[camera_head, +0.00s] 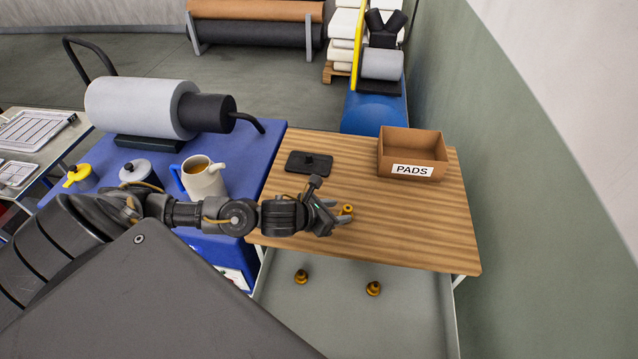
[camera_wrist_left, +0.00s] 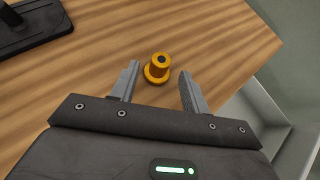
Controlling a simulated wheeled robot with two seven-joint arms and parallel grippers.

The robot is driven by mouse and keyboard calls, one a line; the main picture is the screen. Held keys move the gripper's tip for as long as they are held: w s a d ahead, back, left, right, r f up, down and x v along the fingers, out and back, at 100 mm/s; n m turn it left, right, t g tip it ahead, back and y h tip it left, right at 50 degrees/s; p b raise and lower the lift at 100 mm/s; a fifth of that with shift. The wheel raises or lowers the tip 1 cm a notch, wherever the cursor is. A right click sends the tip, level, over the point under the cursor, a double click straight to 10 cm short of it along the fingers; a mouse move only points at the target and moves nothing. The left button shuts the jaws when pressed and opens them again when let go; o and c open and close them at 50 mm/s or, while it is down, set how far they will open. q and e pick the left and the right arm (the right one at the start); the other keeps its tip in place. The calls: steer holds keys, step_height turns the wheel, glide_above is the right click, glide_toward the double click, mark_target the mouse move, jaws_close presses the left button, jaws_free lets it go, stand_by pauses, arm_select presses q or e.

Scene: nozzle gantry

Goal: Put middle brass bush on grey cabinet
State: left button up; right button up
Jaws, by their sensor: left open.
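A brass bush (camera_head: 347,209) stands upright on the wooden tabletop (camera_head: 420,225), near its front edge. It also shows in the left wrist view (camera_wrist_left: 158,69), a flanged golden piece with a dark hole on top. My left gripper (camera_head: 341,213) is open, its fingertips (camera_wrist_left: 159,70) on either side of the bush with gaps showing. Two more brass bushes, one on the left (camera_head: 300,277) and one on the right (camera_head: 373,289), stand on a lower grey surface (camera_head: 340,318) with raised sides, which may be the grey cabinet. My right gripper is out of view.
A cardboard box marked PADS (camera_head: 412,155) and a black stand (camera_head: 309,163) sit farther back on the wood. A mug (camera_head: 203,179) and a large grey roller (camera_head: 140,107) are on the blue table to the left. The lower grey surface has free room.

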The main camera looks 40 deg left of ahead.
arm_select(q)
steer(key=b+v, duration=0.2)
steer(key=v, duration=0.7)
steer(key=shift+s, duration=0.1)
